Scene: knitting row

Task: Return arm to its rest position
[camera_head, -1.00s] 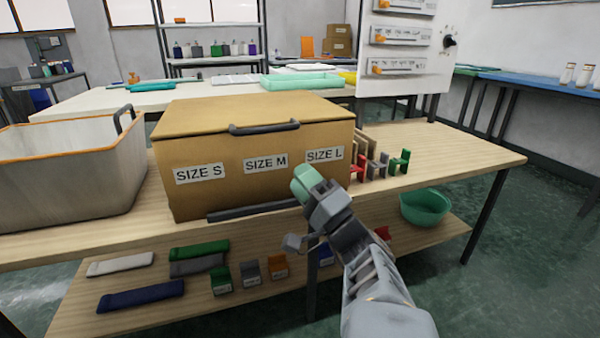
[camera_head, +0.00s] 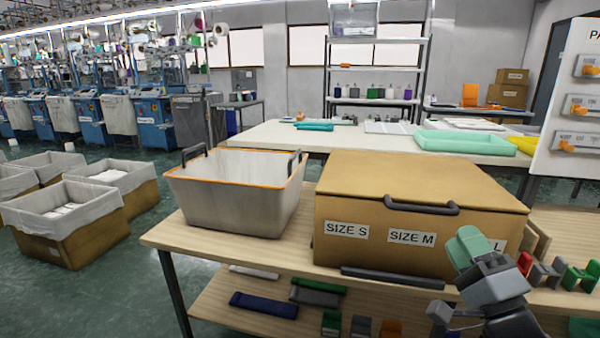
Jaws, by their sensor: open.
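My gripper (camera_head: 476,258) is at the lower right of the head view, in front of the right part of the brown box (camera_head: 400,210). Its pale green end covers part of the box's SIZE L label. I see nothing held in it, though its fingers are hard to make out from this angle. My arm drops from it out of the bottom of the picture. The box lid is down, with a dark handle (camera_head: 421,206) on it. Whether the gripper touches the box cannot be told.
A grey bin (camera_head: 235,200) stands left of the box on the wooden table (camera_head: 165,238). Small red, grey and green holders (camera_head: 578,275) stand right of my gripper. Folded pieces lie on the lower shelf. Lined cartons (camera_head: 65,225) stand on the floor at left.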

